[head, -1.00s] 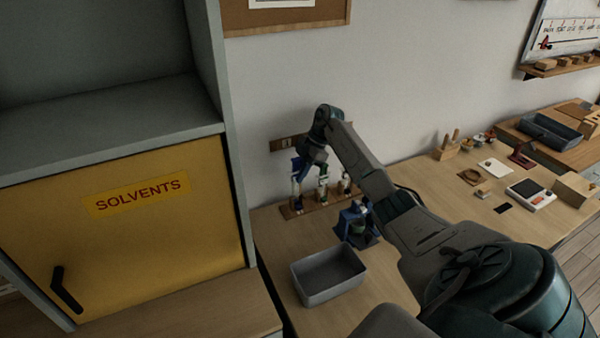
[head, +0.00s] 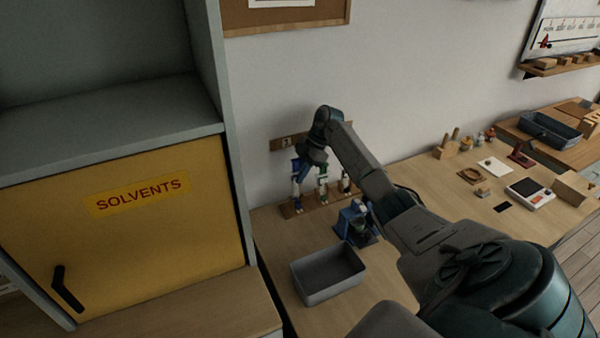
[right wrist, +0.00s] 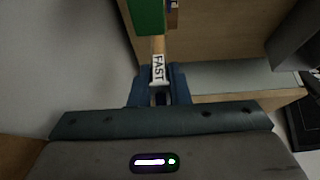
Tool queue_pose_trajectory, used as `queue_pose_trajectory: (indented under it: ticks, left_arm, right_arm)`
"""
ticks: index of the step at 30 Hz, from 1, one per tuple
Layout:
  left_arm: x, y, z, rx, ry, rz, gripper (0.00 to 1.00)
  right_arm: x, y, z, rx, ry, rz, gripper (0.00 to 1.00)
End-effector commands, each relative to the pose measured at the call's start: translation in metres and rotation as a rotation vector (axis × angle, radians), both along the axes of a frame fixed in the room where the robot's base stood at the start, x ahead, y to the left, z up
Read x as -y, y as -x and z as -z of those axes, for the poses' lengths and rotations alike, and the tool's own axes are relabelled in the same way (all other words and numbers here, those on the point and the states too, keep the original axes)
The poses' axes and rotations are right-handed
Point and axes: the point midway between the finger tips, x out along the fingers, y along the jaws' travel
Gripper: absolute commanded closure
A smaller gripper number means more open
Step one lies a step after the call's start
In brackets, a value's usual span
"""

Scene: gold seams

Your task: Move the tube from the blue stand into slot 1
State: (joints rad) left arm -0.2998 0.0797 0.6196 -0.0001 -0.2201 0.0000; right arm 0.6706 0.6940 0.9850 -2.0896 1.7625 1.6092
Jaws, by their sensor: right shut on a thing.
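My right gripper (head: 298,178) reaches down over the left end of a wooden rack (head: 318,204) by the wall. It is shut on a slim pale tube (head: 297,191), held upright at the rack's left end. Whether the tube's foot is in a slot or just above it cannot be told. In the right wrist view a label reading FAST (right wrist: 158,68) shows between the blue fingers (right wrist: 155,95). A wall strip with a number 1 plate (head: 286,142) is behind the gripper. The blue stand (head: 355,222) stands to the right of the rack, partly beside my arm. My left gripper is out of view.
A green-marked tube (head: 323,184) and another tube (head: 346,183) stand in the rack, close to the right of the gripper. A grey bin (head: 328,273) sits in front. A yellow solvents cabinet (head: 130,220) bounds the left side.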

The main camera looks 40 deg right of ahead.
Motion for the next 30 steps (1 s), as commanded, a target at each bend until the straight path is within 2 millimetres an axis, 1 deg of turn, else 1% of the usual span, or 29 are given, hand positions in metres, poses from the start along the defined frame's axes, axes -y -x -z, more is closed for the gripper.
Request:
queue_pose_trajectory:
  ticks: [17,30]
  left_arm:
    - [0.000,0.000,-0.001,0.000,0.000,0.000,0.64]
    - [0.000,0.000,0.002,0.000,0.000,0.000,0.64]
  right_arm:
    - [0.000,0.000,0.002,0.000,0.000,0.000,1.00]
    - [0.000,0.000,0.011,0.000,0.000,-0.001,1.00]
